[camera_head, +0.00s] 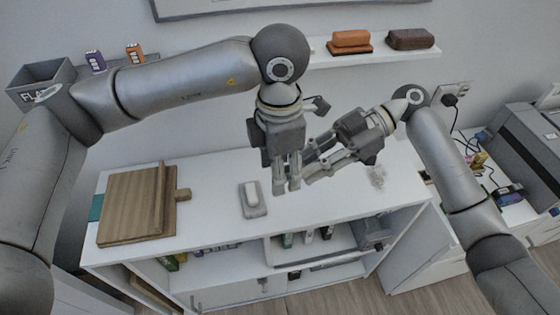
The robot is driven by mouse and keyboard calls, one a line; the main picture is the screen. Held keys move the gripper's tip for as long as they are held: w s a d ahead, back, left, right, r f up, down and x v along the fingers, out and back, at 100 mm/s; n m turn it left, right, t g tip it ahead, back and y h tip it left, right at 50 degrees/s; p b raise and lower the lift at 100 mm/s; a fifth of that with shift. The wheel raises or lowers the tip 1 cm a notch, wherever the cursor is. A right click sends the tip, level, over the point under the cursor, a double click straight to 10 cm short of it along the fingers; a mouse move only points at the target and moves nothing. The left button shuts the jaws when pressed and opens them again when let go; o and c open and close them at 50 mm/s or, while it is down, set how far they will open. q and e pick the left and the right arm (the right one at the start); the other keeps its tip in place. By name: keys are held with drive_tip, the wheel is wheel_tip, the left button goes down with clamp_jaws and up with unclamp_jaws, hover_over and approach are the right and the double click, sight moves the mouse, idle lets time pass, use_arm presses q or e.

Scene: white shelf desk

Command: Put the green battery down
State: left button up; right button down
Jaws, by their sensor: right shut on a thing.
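My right gripper (306,172) reaches in from the right over the white desk top and is shut, with its fingers pointing down and left. The green battery is not clearly visible at its fingertips, where the two grippers crowd together. My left gripper (287,188) points down just left of the right one, and the two overlap in the view. Its two fingers look close together, and I cannot tell whether they are open or shut.
A grey dish with a white block (252,196) and a wooden board (135,205) lie on the desk (215,185). Small batteries or boxes stand on the shelf below (215,268). A purple battery (95,61) and an orange one (135,53) stand at upper left.

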use_arm(q)
drive_tip(key=shift+c, duration=0.3)
drive_tip(key=c, duration=0.9)
clamp_jaws()
use_arm(e)
drive_tip(key=c, duration=1.1)
unclamp_jaws()
drive_tip(key=shift+c, duration=0.2)
